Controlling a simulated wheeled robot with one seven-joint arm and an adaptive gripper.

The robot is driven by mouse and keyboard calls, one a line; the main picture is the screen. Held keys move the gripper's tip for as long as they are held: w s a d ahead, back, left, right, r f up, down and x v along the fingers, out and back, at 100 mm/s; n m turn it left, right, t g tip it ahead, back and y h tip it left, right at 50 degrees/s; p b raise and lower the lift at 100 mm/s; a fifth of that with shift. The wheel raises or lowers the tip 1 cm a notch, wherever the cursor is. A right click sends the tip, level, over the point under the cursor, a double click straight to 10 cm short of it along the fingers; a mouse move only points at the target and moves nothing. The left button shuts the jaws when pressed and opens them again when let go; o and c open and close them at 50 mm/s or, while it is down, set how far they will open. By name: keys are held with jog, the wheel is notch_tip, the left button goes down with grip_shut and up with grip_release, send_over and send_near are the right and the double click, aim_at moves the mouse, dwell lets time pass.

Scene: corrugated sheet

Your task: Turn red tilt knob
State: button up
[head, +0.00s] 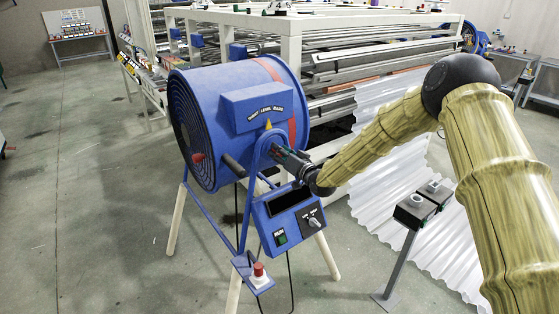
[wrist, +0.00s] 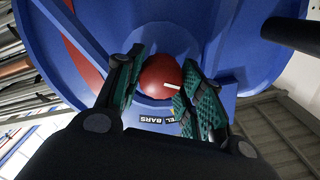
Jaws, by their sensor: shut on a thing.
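The red tilt knob (wrist: 158,76) is a round red ball with a short white mark, seen in the wrist view between the two green-padded fingers of my gripper (wrist: 162,84). The fingers are closed on it from both sides. In the head view my gripper (head: 285,157) is at the pivot bracket on the front right of the blue drum machine (head: 213,128) and mostly hides the knob.
A blue control box (head: 288,217) with a green button and dial hangs just below my gripper. A red push button (head: 258,269) sits lower. A dark handle (head: 233,166) sticks out left of my gripper. Corrugated sheets (head: 390,175) and a white rack (head: 293,45) stand behind.

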jog(key=m+b, duration=0.1)
jog(key=m, duration=0.1)
jog(key=m+b, duration=0.4)
jog(key=shift+d+f+m, duration=0.15)
jog(key=shift+f+m, duration=0.1)
jog(key=shift+m, duration=0.05)
jog(key=m+b, duration=0.3)
jog(key=shift+m+b, duration=0.3)
jog(key=shift+m, duration=0.1)
jog(key=shift+m+b, duration=0.6)
jog(key=shift+m, duration=0.2)
jog(key=shift+r, duration=0.1)
jog(key=o, duration=1)
jog(key=v, duration=1.2)
